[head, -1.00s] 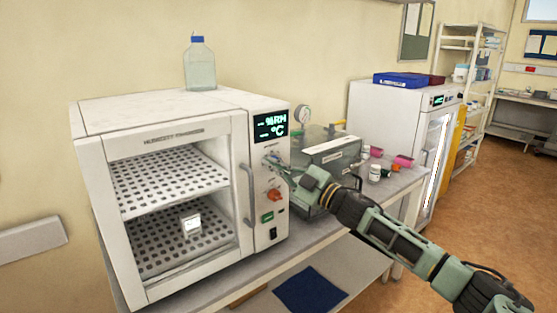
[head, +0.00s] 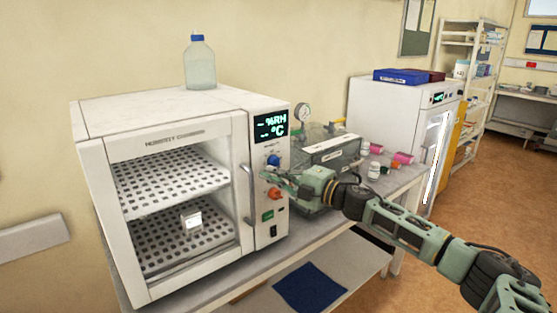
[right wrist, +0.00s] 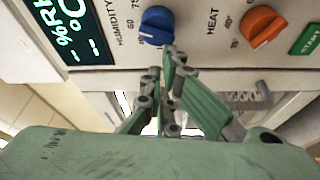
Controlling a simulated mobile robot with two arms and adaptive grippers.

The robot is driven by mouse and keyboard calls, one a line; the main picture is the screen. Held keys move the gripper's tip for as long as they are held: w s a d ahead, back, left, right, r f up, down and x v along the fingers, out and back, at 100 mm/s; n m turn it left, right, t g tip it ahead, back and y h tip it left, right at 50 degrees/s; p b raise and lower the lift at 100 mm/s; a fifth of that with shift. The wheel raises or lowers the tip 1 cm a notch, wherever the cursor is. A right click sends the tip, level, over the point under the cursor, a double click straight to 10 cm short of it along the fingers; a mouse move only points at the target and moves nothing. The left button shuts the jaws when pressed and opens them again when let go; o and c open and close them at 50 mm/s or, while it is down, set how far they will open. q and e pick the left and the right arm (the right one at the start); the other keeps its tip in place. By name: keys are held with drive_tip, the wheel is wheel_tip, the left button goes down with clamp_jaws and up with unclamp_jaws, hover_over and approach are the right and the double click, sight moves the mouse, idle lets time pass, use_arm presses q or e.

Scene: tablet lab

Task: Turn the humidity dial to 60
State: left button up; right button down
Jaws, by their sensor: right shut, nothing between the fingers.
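The blue humidity dial (head: 272,160) is on the front panel of the white humidity chamber (head: 165,101), below its display (head: 270,125). In the right wrist view the blue dial (right wrist: 157,25) sits beside the HUMIDITY label, with a 60 mark close by; I cannot tell exactly where it points. My right gripper (head: 266,177) is shut and empty in front of the panel, just below the blue dial. In the right wrist view its fingertips (right wrist: 172,58) are close to the dial, seemingly apart from it. The display shows %RH and °C with dashes. My left gripper is not in view.
An orange heat dial (head: 274,193) sits just below the blue one, with a green start button (head: 267,215) under it. The chamber's door handle (head: 247,195) is left of the panel. A grey apparatus (head: 333,150) with a gauge stands close on the right.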

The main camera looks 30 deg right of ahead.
drive_tip(key=shift+f, duration=0.3)
idle(2.2)
drive_tip(key=shift+s+d, duration=0.1)
drive_tip(key=v, duration=1.1)
drive_tip(key=shift+s+d, duration=0.15)
drive_tip(key=shift+s, duration=0.25)
